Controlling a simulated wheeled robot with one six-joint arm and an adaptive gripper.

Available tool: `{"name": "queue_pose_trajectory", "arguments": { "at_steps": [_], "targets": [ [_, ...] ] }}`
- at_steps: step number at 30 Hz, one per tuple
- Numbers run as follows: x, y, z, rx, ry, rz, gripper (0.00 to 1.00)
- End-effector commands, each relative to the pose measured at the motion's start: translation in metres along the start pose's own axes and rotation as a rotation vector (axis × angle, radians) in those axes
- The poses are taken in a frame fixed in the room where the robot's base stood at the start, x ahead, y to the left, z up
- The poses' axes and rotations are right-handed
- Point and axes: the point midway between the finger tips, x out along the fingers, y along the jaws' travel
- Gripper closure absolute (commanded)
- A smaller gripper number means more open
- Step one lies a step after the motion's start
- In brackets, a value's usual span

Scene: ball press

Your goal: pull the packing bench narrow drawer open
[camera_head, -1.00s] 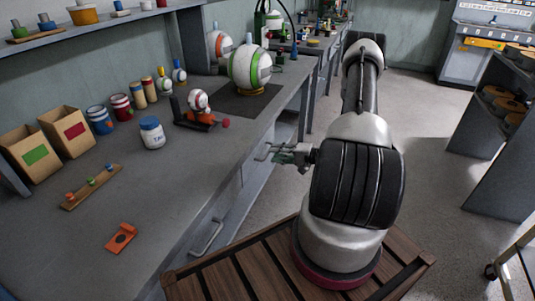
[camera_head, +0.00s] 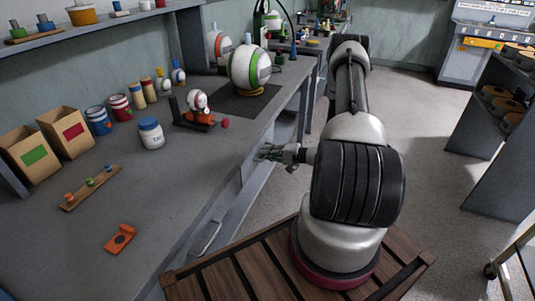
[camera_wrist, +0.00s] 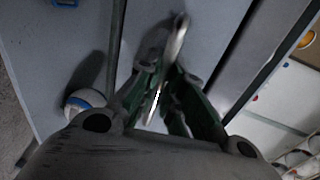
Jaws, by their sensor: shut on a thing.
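The packing bench (camera_head: 200,190) runs along the left in the head view. My gripper (camera_head: 268,152) is at its front face, below the top edge. In the wrist view, my gripper (camera_wrist: 165,95) has its green-padded fingers shut on a metal bar handle (camera_wrist: 179,35), which stands out from a pale grey panel (camera_wrist: 215,25). The fingers hide part of the handle. In the head view, my gripper covers this handle and much of the drawer front. I cannot tell whether the drawer stands out from the bench.
Another handle (camera_head: 207,237) is lower and nearer on the bench front. A slatted wooden platform (camera_head: 235,275) is under my arm. Open floor (camera_head: 425,150) lies to the right, before a dark shelf (camera_head: 490,170). A white and blue ball (camera_wrist: 85,102) shows in the wrist view.

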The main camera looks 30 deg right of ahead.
Motion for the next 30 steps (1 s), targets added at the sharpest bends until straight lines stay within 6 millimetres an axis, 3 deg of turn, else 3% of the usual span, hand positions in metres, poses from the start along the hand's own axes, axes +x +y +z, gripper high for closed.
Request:
{"name": "queue_pose_trajectory", "arguments": {
  "at_steps": [5,11,30],
  "targets": [
    [-0.005,0.001,0.000,0.001,0.001,0.001,1.00],
    [-0.029,0.006,-0.001,0.003,0.003,0.001,1.00],
    [-0.193,0.041,-0.001,0.000,0.005,0.001,1.00]
  ]
}}
